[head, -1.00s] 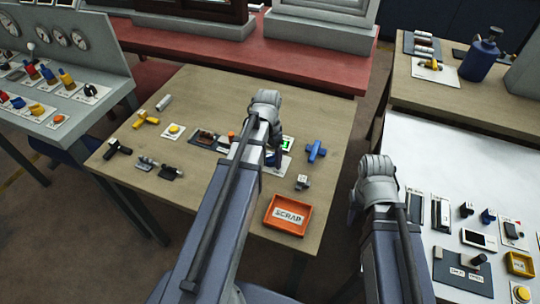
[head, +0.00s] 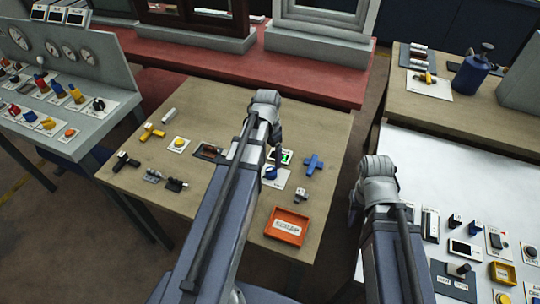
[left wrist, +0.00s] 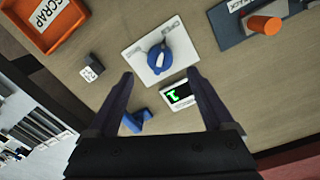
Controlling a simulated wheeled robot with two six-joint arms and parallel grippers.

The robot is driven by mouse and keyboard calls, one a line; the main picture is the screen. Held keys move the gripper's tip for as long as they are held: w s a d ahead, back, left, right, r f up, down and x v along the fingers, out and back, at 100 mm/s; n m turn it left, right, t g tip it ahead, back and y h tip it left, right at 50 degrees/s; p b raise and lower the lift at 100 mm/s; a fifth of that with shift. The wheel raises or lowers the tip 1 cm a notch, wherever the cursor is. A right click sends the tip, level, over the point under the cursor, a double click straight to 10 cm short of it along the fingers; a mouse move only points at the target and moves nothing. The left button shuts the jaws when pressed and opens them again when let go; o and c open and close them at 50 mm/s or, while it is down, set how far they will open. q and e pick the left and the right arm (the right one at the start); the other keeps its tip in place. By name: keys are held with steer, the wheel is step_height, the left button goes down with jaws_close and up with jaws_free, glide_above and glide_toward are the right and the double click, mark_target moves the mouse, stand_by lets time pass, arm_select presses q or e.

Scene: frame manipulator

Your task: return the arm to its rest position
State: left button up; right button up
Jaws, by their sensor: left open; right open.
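My left arm reaches over the wooden table (head: 330,118) in the head view. Its gripper (left wrist: 160,76) is open and empty in the left wrist view, with the fingers apart above the table. Below and between the fingertips is a blue round knob (left wrist: 160,58) on a white plate. A small display (left wrist: 178,96) with a green sign lies near it. My right arm is bent at the right of the head view, beside the white table. Its gripper (head: 354,204) is mostly hidden by its wrist, and no held thing shows.
An orange scrap tray (head: 287,226) stands at the table's front right. A gauge console (head: 60,60) is left; a white table (head: 440,170) with several parts is right.

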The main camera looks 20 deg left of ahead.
arm_select(q)
steer(key=shift+d+r, duration=0.1)
steer(key=shift+r, duration=0.05)
stand_by(0.4)
steer(key=s+d, duration=0.4)
steer(key=d, duration=0.7)
steer(key=shift+s+y, duration=0.2)
steer(key=shift+y, duration=0.2)
steer(key=shift+n+y, duration=0.4)
steer(key=s+d, duration=0.2)
steer(key=d, duration=0.1)
steer(key=s+d, duration=0.2)
steer(key=d, duration=0.1)
steer(key=s+d, duration=0.2)
steer(key=d, duration=0.1)
steer(key=shift+s+d, duration=0.25)
steer(key=shift+s, duration=0.1)
steer(key=shift+w, duration=0.15)
steer(key=n+h, duration=0.1)
steer(key=n, duration=0.3)
glide_above(271, 169)
steer(key=shift+w, duration=0.1)
step_height(271, 169, down, 8)
steer(key=b, duration=0.8)
steer(key=shift+r, duration=0.1)
